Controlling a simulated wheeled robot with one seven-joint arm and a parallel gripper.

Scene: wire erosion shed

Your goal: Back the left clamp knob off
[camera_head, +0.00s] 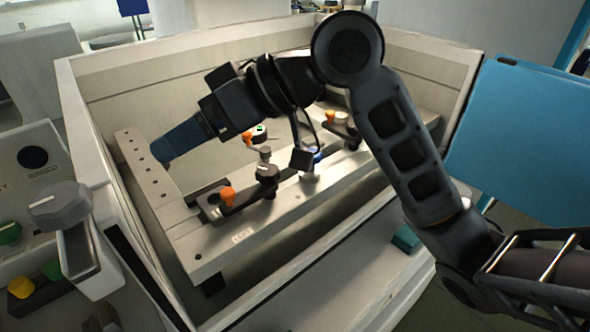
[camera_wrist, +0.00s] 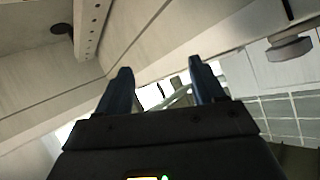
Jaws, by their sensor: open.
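The left clamp sits on the light metal frame (camera_head: 190,240), just behind a label reading LEFT (camera_head: 243,237). It has a dark knob (camera_head: 266,172) with a pale mark on top and a dark arm reaching to an orange tip (camera_head: 228,195). My gripper (camera_head: 165,150) is up and to the left of this knob, over the left rail of the frame, apart from the knob. In the wrist view my gripper (camera_wrist: 160,72) shows two blue fingers spread apart with nothing between them. The knob is not recognisable in that view.
Other clamps with orange parts (camera_head: 246,136) (camera_head: 330,115) stand farther back. Pale tank walls (camera_head: 90,140) surround the frame. A control panel (camera_head: 30,185) with a grey knob (camera_head: 60,204) is at the left. A blue panel (camera_head: 525,150) stands at the right.

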